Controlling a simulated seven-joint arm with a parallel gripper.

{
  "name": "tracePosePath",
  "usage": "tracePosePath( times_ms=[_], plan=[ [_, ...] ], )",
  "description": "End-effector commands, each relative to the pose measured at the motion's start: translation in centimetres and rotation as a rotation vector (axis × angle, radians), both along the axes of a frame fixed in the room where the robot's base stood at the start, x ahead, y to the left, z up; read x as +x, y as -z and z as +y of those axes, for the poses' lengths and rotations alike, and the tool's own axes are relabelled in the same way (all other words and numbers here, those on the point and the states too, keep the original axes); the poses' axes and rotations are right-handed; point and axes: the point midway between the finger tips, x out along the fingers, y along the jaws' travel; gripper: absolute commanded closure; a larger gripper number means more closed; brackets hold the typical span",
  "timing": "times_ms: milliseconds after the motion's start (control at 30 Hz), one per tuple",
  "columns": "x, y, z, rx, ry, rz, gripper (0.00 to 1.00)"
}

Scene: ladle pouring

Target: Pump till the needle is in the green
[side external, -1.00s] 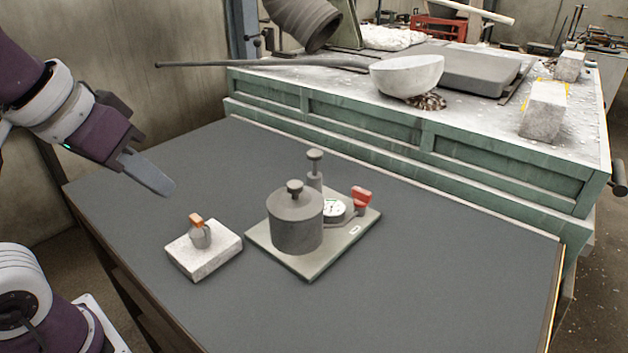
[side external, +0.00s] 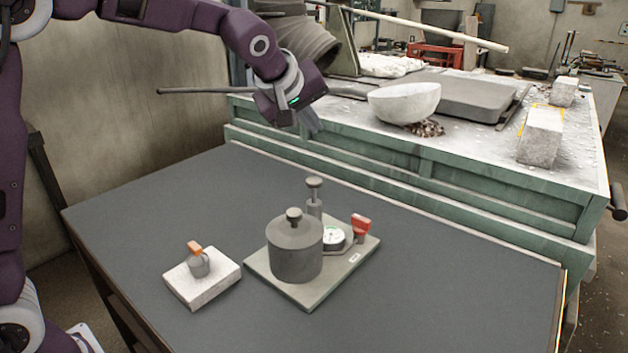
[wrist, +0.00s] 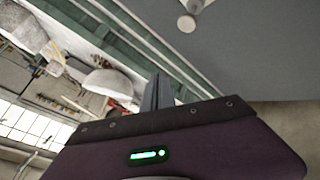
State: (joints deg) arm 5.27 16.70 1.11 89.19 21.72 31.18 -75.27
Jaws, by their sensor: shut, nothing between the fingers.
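The pump (side external: 314,200) is a slim grey post with a round knob, standing upright at the back of a grey-green baseplate (side external: 310,292). A wide grey cylinder (side external: 295,252) with a knob on its lid stands in front of it. A white-faced gauge (side external: 334,238) lies beside the cylinder; its needle and any green zone are too small to read. A red-handled part (side external: 361,226) stands right of the gauge. My gripper (side external: 313,128) is shut and empty, well above and behind the pump. Its fingers (wrist: 163,92) show in the wrist view, with a round pale knob (wrist: 187,23) at the top edge.
A white block (side external: 203,287) carrying a small grey piece with an orange top (side external: 196,249) sits left of the baseplate. Behind the dark table (side external: 440,290) stands a green bench (side external: 480,172) with a white bowl (side external: 404,100) and a long rod. The table's right side is clear.

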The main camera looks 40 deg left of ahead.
Motion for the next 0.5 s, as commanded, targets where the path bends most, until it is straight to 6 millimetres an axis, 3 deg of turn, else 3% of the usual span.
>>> tracePosePath(
  times_ms=[267, 500],
  plan=[
    [0.0, 0.6, 0.0, 0.001, 0.0, 0.001, 1.0],
    [-0.1, 4.1, 0.0, 0.002, 0.001, 0.005, 1.0]
  ],
)
